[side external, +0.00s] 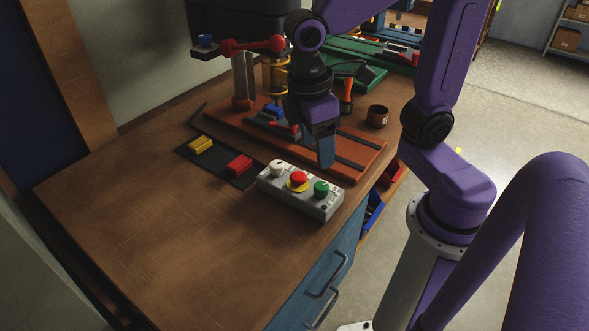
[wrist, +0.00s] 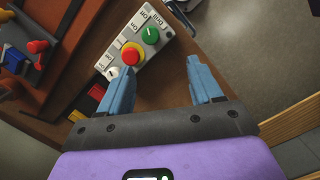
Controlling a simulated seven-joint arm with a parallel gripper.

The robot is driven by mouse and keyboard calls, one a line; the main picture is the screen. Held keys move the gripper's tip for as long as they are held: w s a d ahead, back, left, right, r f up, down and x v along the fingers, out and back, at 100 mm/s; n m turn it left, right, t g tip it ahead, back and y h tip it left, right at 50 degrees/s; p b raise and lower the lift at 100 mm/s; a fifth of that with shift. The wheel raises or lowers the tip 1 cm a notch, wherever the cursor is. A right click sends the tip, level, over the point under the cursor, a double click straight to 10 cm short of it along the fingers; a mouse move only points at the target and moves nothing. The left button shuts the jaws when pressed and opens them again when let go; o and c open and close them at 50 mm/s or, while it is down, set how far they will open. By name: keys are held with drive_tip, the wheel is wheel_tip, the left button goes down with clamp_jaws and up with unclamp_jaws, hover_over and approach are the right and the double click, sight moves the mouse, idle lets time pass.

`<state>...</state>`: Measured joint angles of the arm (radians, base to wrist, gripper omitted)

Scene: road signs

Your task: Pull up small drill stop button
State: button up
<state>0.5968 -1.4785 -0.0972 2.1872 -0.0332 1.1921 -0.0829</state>
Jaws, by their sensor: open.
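The red stop button (side external: 298,178) sits on a yellow collar in the middle of a grey control box, between a white knob (side external: 278,168) and a green knob (side external: 321,188). In the wrist view the stop button (wrist: 132,55) lies ahead of my gripper, with the green knob (wrist: 150,35) beyond it and the white knob (wrist: 113,72) nearer the left finger. My gripper (side external: 325,152) hangs above and behind the box in the side view. In the wrist view its two blue fingers (wrist: 157,80) are spread apart with nothing between them.
The drill press with an orange base (side external: 345,163) stands behind the box. A brown cup (side external: 377,116) stands at the back right. The front-left bench (side external: 150,230) is clear.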

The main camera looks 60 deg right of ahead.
wheel_tip(320, 180, up, 3)
drive_tip(key=m+g+h, duration=0.2)
hover_over(298, 176)
drive_tip(key=w+a, duration=0.4)
drive_tip(key=a, duration=0.1)
drive_tip(key=w, duration=0.1)
drive_tip(key=x, duration=1.6)
drive_tip(key=shift+s+f, duration=0.15)
drive_tip(key=shift+s, duration=0.2)
